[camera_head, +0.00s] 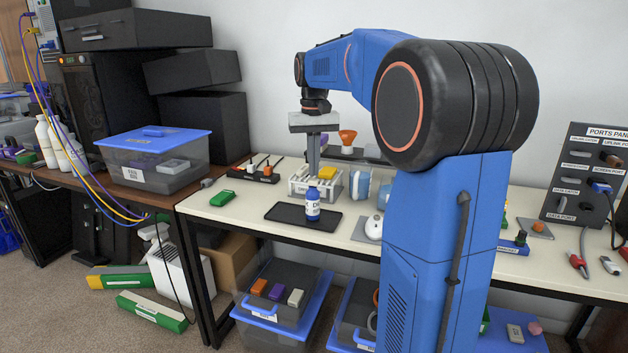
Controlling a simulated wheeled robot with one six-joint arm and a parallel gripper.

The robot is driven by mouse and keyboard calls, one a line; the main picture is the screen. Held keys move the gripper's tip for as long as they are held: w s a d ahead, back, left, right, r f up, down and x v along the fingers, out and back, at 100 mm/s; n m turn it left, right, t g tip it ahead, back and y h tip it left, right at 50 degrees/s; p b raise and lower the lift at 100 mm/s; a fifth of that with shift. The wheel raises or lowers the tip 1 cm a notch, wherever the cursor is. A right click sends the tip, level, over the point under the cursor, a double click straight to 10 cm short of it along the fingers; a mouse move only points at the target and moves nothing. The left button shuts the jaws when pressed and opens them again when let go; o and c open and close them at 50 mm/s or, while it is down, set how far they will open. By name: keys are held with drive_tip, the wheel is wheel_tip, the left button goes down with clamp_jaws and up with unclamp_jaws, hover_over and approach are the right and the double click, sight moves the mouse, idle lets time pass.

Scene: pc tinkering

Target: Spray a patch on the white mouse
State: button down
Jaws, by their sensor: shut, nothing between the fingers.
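The white mouse (374,228) sits on a grey pad (360,236) on the cream table, just left of my blue arm column. A blue and white bottle (313,206) stands upright on a black tray (285,212), left of the mouse. It may be the spray, but its label is too small to read. My gripper (313,174) points straight down behind the bottle, near a white rack (300,188). Its fingers are together and hold nothing. I cannot tell whether the fingertips touch the rack.
A yellow block (327,172) sits in the rack. Blue-white containers (360,186) stand right of it. An orange funnel-like item (347,138) is behind. A black power strip (255,172) and a green piece (222,198) lie left. My arm hides part of the table.

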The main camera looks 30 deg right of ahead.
drive_tip(key=shift+f, duration=0.9)
drive_tip(key=shift+r, duration=1.3)
drive_tip(key=shift+r, duration=2.5)
